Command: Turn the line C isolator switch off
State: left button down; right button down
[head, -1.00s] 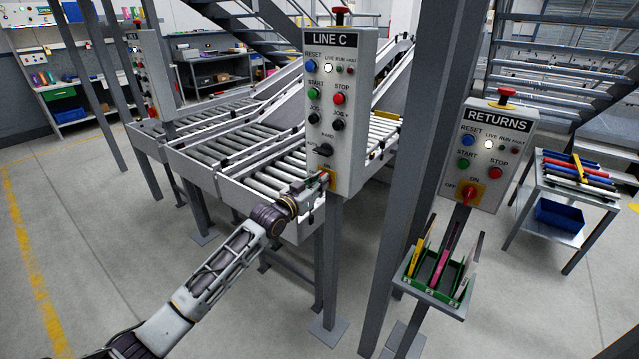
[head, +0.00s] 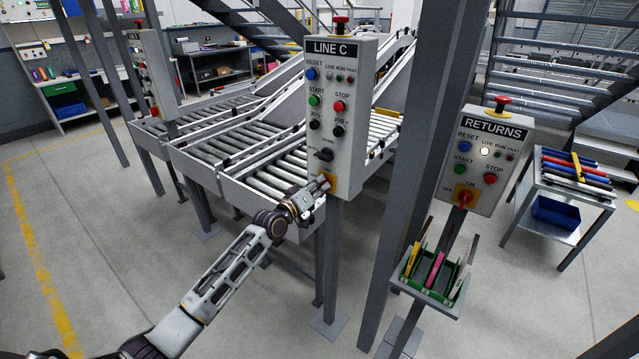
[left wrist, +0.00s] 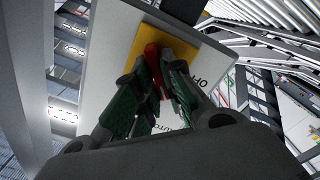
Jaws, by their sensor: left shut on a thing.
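The LINE C panel (head: 318,145) stands at the centre of the head view. Its isolator is low on the face, mostly hidden behind my left gripper (head: 321,187). In the left wrist view, the red isolator handle (left wrist: 153,56) stands out from a yellow plate (left wrist: 206,56). My left gripper (left wrist: 163,80) is shut on this handle, one green-padded finger on each side. Lettering on the plate and panel is partly covered, so I cannot read the handle's exact position. The LIVE lamp (head: 329,75) on LINE C looks dark. My right gripper is out of view.
The RETURNS panel (head: 487,190) stands to the right with its own red isolator (head: 464,198) and a lit white lamp. A grey post (head: 420,130) rises between the panels. Roller conveyors (head: 215,155) lie behind LINE C. Floor at left is clear.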

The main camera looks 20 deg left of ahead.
pick_arm(q)
jog(key=shift+a+f+n+p, duration=0.15)
jog(key=shift+n+p, duration=0.35)
jog(key=shift+n, duration=2)
jog(key=shift+d+f+n+p, duration=0.1)
jog(key=shift+n+p, duration=0.35)
jog(key=shift+n, duration=2.05)
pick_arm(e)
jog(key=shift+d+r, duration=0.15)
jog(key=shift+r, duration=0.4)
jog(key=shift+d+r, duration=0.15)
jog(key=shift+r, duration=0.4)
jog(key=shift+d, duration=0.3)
pick_arm(q)
jog(key=c, duration=1.5)
grip_release()
jog(key=shift+a, duration=0.1)
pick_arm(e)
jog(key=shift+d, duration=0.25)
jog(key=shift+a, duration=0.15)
pick_arm(q)
jog(key=shift+s, duration=0.1)
jog(key=shift+v, duration=5.85)
